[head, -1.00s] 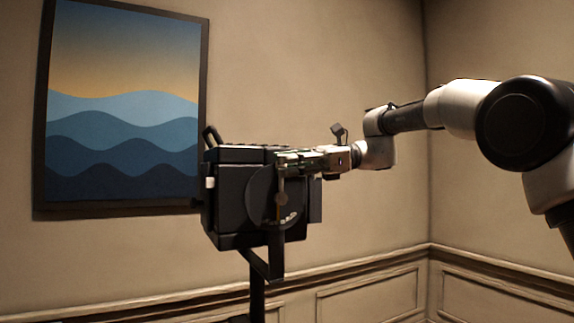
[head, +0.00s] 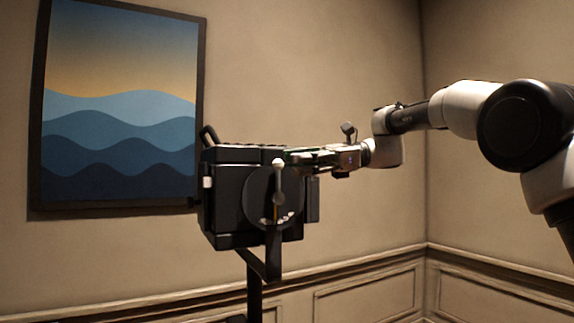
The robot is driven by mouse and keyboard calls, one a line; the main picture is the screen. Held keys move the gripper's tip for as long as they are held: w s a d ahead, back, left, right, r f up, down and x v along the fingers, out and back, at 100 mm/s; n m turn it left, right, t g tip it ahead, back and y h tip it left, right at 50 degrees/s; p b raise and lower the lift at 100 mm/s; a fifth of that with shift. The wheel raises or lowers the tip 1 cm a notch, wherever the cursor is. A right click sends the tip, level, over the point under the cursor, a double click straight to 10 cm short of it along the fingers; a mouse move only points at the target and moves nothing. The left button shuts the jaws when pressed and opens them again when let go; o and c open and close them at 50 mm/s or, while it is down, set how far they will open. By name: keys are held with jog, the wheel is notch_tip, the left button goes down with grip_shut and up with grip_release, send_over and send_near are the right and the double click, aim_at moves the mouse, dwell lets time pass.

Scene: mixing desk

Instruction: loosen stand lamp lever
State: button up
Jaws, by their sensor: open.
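The stand lamp (head: 226,210) is a dark box-shaped head on a black post, left of centre in the head view. Its lever (head: 278,180) is a thin rod with a pale knob at the top. It stands about upright over a round dark plate (head: 262,200) on the lamp's near side. My gripper (head: 290,158) reaches in from the right, beside the lever's knob. It is open and holds nothing that I can see. I cannot tell whether a finger touches the lever.
A yoke bracket (head: 268,262) and the black post (head: 255,298) stand under the lamp. A framed wave picture (head: 120,105) hangs on the wall behind, at left. The air in front of the right wall is free apart from my arm.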

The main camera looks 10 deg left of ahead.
jog(key=v, duration=0.9)
jog(key=shift+f, duration=0.1)
